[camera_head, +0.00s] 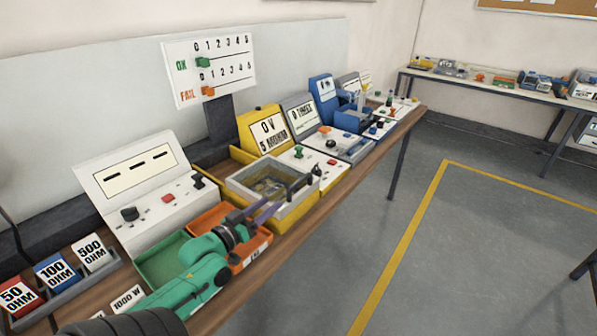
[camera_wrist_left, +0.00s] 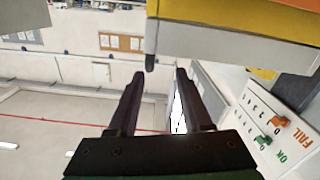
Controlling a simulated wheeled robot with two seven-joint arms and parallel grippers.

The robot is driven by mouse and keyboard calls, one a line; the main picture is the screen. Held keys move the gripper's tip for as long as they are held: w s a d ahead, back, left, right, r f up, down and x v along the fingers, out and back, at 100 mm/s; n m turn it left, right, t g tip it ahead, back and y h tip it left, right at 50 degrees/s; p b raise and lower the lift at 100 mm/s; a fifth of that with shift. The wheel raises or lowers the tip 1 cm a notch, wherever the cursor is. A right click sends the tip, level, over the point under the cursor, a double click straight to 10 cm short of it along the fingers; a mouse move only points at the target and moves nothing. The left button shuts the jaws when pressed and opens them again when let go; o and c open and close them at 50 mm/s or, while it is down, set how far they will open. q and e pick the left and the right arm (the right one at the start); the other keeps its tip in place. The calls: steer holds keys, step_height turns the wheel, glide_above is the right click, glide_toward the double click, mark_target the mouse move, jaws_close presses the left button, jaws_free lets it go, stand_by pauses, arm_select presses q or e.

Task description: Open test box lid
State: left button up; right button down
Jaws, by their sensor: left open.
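The test box (camera_head: 262,203) is yellow, with a grey-framed, see-through lid (camera_head: 232,184) lying shut on top. A dark handle (camera_head: 300,185) stands at the lid's front right edge. My left gripper (camera_head: 272,207) is in front of the box, its fingers pointing at the handle. In the left wrist view the gripper (camera_wrist_left: 160,73) is open and empty. There a grey post (camera_wrist_left: 151,38), likely the handle, comes down from the yellow and grey box (camera_wrist_left: 235,40), its end near the gap between the fingertips. I cannot tell whether they touch. My right gripper is not in view.
Green (camera_head: 160,262) and orange (camera_head: 257,248) trays lie under and beside my left arm. A white console (camera_head: 150,185) stands behind them. A yellow voltage display (camera_head: 265,130) stands behind the box, and a white button panel (camera_head: 300,160) is beside it.

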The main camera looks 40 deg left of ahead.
mark_target(288, 190)
arm_select(q)
steer(key=shift+w+d+r, duration=0.1)
steer(key=shift+w+r, duration=0.05)
steer(key=shift+r, duration=0.15)
steer(key=w, duration=0.2)
steer(key=w+p, duration=0.1)
steer(key=w, duration=0.2)
steer(key=w+d+r, duration=0.1)
steer(key=w, duration=0.1)
steer(key=shift+w+p, duration=0.2)
steer(key=shift+p, duration=0.2)
steer(key=w, duration=0.4)
steer(key=shift+w, duration=0.2)
steer(key=shift+w+d, duration=0.15)
steer(key=shift+w, duration=0.25)
steer(key=shift+f, duration=0.15)
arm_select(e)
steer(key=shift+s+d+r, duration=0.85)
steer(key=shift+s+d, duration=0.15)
arm_select(q)
jaws_close()
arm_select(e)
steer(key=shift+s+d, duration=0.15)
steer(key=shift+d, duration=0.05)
